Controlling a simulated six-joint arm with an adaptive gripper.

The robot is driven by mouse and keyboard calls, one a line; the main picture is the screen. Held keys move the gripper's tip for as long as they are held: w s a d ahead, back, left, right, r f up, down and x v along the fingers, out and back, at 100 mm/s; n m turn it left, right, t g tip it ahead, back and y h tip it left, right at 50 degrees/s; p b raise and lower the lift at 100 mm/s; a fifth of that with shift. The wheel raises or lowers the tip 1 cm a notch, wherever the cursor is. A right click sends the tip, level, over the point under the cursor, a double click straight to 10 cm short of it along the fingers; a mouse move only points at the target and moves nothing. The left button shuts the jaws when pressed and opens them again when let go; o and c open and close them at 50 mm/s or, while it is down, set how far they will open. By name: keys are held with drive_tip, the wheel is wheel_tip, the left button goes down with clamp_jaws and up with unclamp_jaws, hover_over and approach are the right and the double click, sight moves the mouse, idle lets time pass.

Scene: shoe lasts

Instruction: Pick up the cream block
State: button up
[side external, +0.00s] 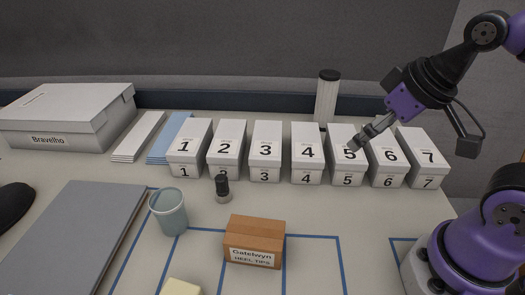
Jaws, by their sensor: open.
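A cream block (182,287) shows at the bottom edge of the side external view, left of centre. Only its upper part is in the picture; the rest is cut off by the frame. My gripper (352,147) is open and empty. It is up near the back right, in front of the white box marked 5 (347,165) in the picture, far from the cream block. I cannot tell whether it touches that box.
A brown carton (255,232) stands right of the block, and a grey-green cup (168,212) behind it. A small black-topped stamp (223,190), several numbered white boxes (225,150) and a white cylinder (326,98) stand farther back. A grey folder (75,235) lies left.

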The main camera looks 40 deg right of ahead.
drive_tip(key=shift+a, duration=0.1)
drive_tip(key=n+g+y, duration=0.2)
drive_tip(key=n+y, duration=0.1)
drive_tip(key=n, duration=0.4)
approach(174, 290)
drive_tip(key=shift+h, duration=0.3)
drive_tip(key=f, duration=0.1)
drive_tip(key=a+f, duration=0.1)
drive_tip(key=f, duration=0.2)
drive_tip(key=shift+w+a+f, duration=0.15)
drive_tip(key=shift+w+a, duration=0.1)
drive_tip(key=shift+a, duration=0.05)
drive_tip(key=x, duration=0.3)
drive_tip(key=w+x, duration=0.1)
drive_tip(key=x, duration=0.1)
drive_tip(key=shift+w+f, duration=0.1)
drive_tip(key=shift+f, duration=0.1)
drive_tip(key=c, duration=1.3)
